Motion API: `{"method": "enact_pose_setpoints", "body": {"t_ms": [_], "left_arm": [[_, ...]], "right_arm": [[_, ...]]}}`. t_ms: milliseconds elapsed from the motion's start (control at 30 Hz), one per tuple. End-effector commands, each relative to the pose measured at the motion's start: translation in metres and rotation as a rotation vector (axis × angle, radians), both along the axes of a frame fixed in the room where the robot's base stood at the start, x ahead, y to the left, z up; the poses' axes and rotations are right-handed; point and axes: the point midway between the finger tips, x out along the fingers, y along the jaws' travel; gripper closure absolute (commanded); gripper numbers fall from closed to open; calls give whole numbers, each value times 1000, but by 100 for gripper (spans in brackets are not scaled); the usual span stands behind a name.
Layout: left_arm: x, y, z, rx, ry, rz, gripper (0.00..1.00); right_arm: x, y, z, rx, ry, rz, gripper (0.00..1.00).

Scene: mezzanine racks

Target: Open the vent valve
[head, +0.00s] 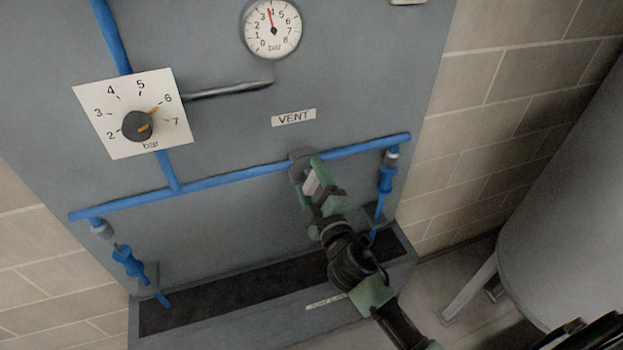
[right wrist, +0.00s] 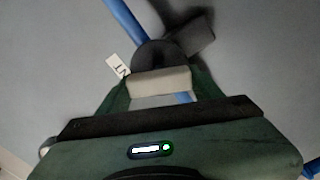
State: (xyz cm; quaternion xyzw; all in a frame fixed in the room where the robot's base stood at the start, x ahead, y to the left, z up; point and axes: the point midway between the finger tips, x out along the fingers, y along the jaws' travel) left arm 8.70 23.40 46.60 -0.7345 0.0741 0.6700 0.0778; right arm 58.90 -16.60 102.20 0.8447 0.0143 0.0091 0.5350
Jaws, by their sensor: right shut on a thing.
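The vent valve (head: 299,155) is a dark grey fitting on the blue horizontal pipe, under the VENT label (head: 294,117). In the right wrist view its dark rounded body (right wrist: 157,53) and a dark block to its upper right show just beyond my fingers. My right gripper (head: 314,182) reaches up from below and is shut on the valve's handle. A pale piece shows between the green fingers in both views; I cannot tell whether it is handle or finger pad. The handle is mostly hidden, so its angle is unclear. My left gripper is not in view.
A pressure gauge (head: 272,28) has its needle pointing nearly straight up, near 4 bar. A regulator knob (head: 138,126) on a white dial points near 6. Blue couplings (head: 129,261) (head: 385,180) hang at both pipe ends. A dark trough (head: 200,303) lies below; a grey tank (head: 570,190) stands right.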

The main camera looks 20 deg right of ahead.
Motion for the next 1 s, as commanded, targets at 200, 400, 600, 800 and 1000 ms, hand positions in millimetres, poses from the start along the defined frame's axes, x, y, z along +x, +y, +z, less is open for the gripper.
{"method": "enact_pose_setpoints", "body": {"t_ms": [200,400,600,800,1000], "left_arm": [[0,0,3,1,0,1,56],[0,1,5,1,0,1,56],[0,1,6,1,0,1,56],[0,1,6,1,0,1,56],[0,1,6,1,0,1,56]], "right_arm": [[0,1,-1,-188,-7,2,75],[0,1,-1,-322,-12,2,75],[0,1,-2,-408,-13,1,75],[0,1,-3,-450,-16,1,75],[0,1,-3,-462,-16,1,75]]}}
